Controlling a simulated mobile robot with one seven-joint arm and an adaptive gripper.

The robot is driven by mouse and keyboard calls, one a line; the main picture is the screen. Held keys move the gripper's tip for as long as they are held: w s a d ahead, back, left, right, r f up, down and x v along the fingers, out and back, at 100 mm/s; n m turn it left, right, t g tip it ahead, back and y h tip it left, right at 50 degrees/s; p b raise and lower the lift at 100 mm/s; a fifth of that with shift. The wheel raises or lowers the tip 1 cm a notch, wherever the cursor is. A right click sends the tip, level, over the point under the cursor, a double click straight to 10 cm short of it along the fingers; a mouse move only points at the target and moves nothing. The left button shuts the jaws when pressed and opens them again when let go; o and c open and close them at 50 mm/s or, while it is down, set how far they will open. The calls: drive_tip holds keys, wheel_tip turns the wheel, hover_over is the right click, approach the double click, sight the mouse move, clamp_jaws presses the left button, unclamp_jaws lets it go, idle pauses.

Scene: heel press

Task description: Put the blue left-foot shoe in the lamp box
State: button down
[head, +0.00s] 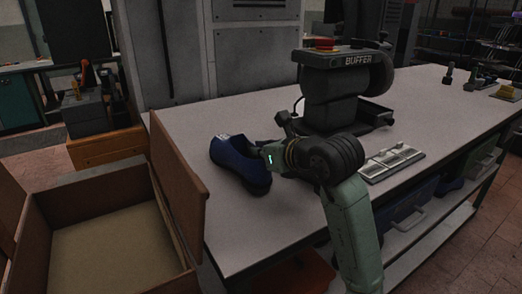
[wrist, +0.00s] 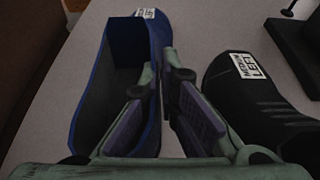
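The blue shoe (head: 230,163) is on the bench near its left edge; its open top shows in the wrist view (wrist: 90,75). A white label is at its far end, too cut off to read. My gripper (head: 268,157) is at the shoe's right side. In the wrist view its fingers (wrist: 160,72) straddle the shoe's right side wall, close together; whether they pinch it is unclear. An open brown box (head: 110,240) stands left of the bench, and its visible floor looks empty. No lamp marking is readable on it.
A black shoe (wrist: 265,100) with a white label reading LEFT lies right of my gripper. The buffer machine (head: 335,85) stands behind, and a metal plate (head: 392,162) lies to the right. The box's raised flap (head: 178,185) stands beside the bench edge.

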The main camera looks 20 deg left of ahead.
drive_tip(key=shift+f, duration=0.1)
drive_tip(key=shift+f, duration=0.2)
drive_tip(key=c, duration=1.8)
unclamp_jaws()
